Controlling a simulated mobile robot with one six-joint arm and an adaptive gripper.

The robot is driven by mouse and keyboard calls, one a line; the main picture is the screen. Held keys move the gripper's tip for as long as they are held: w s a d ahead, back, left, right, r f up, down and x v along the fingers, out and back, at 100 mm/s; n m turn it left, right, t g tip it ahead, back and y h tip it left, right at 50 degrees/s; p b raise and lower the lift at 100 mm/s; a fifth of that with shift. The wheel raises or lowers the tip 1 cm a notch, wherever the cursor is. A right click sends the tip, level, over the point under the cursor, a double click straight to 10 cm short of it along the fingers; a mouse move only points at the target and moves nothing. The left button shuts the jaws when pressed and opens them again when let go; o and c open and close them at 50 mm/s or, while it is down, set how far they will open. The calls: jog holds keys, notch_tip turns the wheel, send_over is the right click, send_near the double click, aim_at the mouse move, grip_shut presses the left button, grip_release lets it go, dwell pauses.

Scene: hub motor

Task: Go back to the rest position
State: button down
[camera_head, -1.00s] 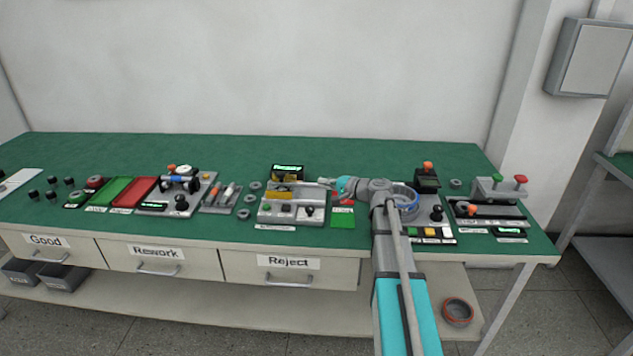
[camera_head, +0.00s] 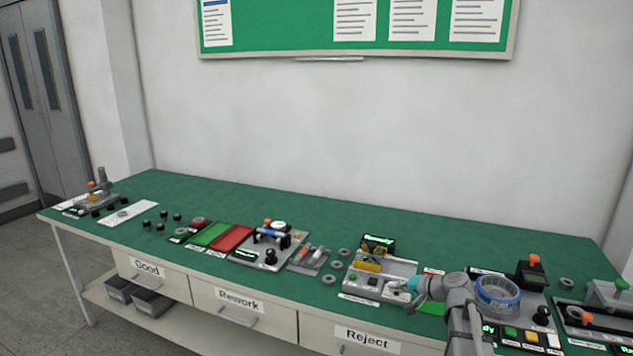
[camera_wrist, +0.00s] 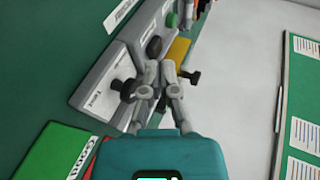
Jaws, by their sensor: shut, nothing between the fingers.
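My gripper (camera_head: 396,286) is at the right side of a grey test fixture (camera_head: 352,283) on the green bench. In the wrist view my gripper (camera_wrist: 160,68) has its fingers together and holds nothing. The grey fixture (camera_wrist: 92,82) with dark knobs and a yellow block (camera_wrist: 178,50) shows beside and beyond the fingertips. I cannot tell whether the fingers touch it.
The green bench (camera_head: 200,187) carries red and green trays (camera_head: 232,237), several small dark parts, grey rings and a blue-rimmed round part (camera_head: 498,293) close to my arm. Drawers read Good (camera_head: 147,268), Rework (camera_head: 240,300) and Reject (camera_head: 367,340). The bench's back strip is clear.

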jog(key=s+a+f+n+g, duration=0.1)
jog(key=s, duration=0.1)
jog(key=s+a+f+g+h, duration=0.1)
jog(key=s+a+f, duration=0.1)
jog(key=s+a+f+n+g+h, duration=0.1)
jog(key=s+a+f, duration=0.1)
jog(key=shift+s+a+n, duration=0.1)
jog(key=shift+s+n, duration=0.15)
jog(key=shift+n, duration=0.05)
jog(key=s+a+f+n+g+h, duration=0.1)
jog(key=s+f+n+g+h, duration=0.2)
jog(key=s, duration=0.5)
jog(key=s+f+n+g+h, duration=0.1)
jog(key=s+f+g+h, duration=0.15)
jog(key=s+h, duration=0.4)
notch_tip(320, 180, up, 13)
jog(key=s+y+p, duration=0.1)
jog(key=p, duration=1.2)
jog(key=shift+r+y+p, duration=0.2)
jog(key=shift+y+p, duration=0.15)
